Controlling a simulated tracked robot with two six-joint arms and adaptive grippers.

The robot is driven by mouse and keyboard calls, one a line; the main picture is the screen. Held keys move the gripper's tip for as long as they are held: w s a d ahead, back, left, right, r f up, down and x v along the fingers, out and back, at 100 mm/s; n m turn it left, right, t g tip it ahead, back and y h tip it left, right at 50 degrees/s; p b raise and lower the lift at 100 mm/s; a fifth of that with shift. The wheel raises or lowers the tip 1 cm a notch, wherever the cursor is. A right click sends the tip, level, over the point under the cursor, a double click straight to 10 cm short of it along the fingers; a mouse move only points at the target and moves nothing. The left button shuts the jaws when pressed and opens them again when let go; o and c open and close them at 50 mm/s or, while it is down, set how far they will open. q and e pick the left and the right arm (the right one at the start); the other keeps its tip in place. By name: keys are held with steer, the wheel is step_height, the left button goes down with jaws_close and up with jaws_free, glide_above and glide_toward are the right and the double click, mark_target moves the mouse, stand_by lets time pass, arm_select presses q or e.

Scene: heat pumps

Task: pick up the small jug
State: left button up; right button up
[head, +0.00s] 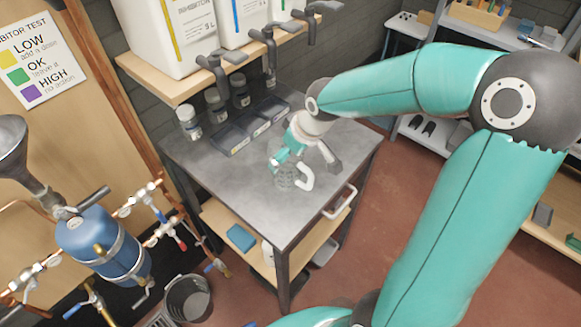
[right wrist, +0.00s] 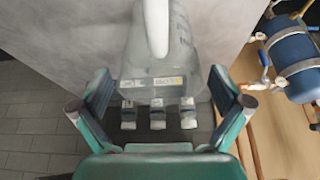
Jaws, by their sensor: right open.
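The small jug (head: 283,178) stands on the grey metal bench top (head: 215,170). It is clear, with a white handle (head: 306,178) on its right side in the head view. My right gripper (head: 308,160) is open at the jug's upper part, partly covering it. In the right wrist view the jug (right wrist: 160,60) is ahead, between the lines of the two spread fingers of my right gripper (right wrist: 160,105), its handle at the top. I cannot tell whether a finger touches it. My left gripper is not in view.
Dark trays (head: 250,127) and small bottles (head: 188,122) stand along the back of the bench, under a wooden shelf (head: 185,85) with white containers and taps. A bucket (head: 187,298) and a blue vessel (head: 103,245) are at left. The front of the bench is clear.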

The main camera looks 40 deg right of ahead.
steer(key=shift+w+f, duration=0.1)
steer(key=shift+f, duration=0.1)
steer(key=c, duration=1.3)
steer(key=shift+c, duration=0.3)
steer(key=shift+r, duration=0.15)
